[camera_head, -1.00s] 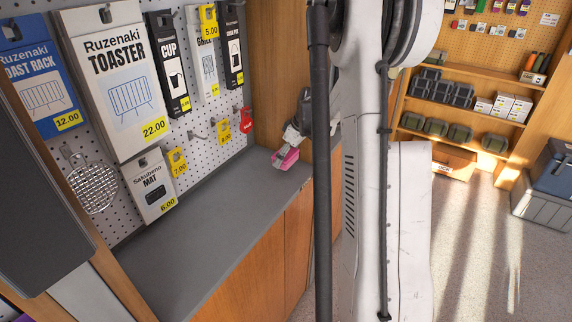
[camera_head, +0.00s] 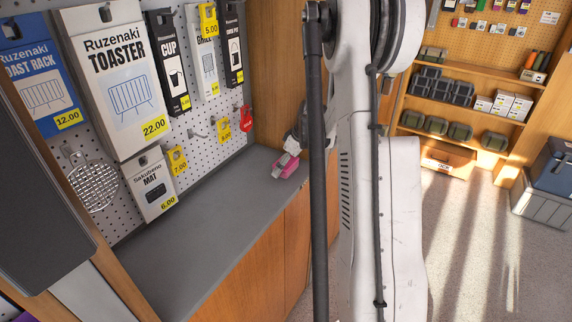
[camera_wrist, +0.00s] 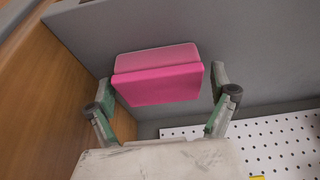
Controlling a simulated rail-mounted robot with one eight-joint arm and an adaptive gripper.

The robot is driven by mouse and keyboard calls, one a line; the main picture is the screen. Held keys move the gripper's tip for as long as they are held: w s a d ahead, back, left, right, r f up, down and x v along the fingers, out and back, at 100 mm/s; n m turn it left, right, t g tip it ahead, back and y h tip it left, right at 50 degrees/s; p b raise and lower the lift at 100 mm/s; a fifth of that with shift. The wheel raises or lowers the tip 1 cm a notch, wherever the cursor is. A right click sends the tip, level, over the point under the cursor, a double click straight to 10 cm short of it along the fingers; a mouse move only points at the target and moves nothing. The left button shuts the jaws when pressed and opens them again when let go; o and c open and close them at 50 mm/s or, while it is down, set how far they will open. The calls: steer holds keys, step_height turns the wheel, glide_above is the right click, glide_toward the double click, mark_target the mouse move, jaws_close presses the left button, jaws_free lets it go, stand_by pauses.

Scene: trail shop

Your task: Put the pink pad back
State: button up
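The pink pad (camera_head: 286,167) is at the far right end of the grey counter, by the wooden end panel. In the wrist view the pad (camera_wrist: 158,84) is a pink block against the grey counter, with one paler face. My gripper (camera_wrist: 160,88) is open, with one finger on each side of the pad. A narrow gap shows between each finger and the pad, so I see no grip on it. In the head view my gripper (camera_head: 291,148) is at the pad, partly hidden behind my arm. Whether the pad rests flat on the counter is hard to tell.
The white pegboard (camera_head: 208,135) behind the counter carries boxed goods, hooks and yellow price tags, with a red tag (camera_head: 246,118) near the pad. The wooden panel (camera_wrist: 85,85) is close on the gripper's left in the wrist view. The counter top (camera_head: 205,222) is otherwise clear.

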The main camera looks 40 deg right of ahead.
steer(key=shift+r, duration=0.2)
steer(key=v, duration=1.1)
steer(key=s+a+r, duration=0.1)
steer(key=a+r, duration=0.5)
steer(key=a, duration=0.5)
steer(key=s+a+r+m+h, duration=0.1)
steer(key=s+a+r, duration=0.1)
steer(key=a, duration=0.4)
steer(key=s+a+r+m, duration=0.1)
steer(key=s+a+r, duration=0.15)
steer(key=a, duration=0.35)
steer(key=s+a+f+m+t, duration=0.1)
steer(key=s+a+t, duration=0.2)
steer(key=s+a, duration=1.2)
steer(key=shift+a+f, duration=0.25)
steer(key=shift+a, duration=0.2)
steer(key=shift+s, duration=0.15)
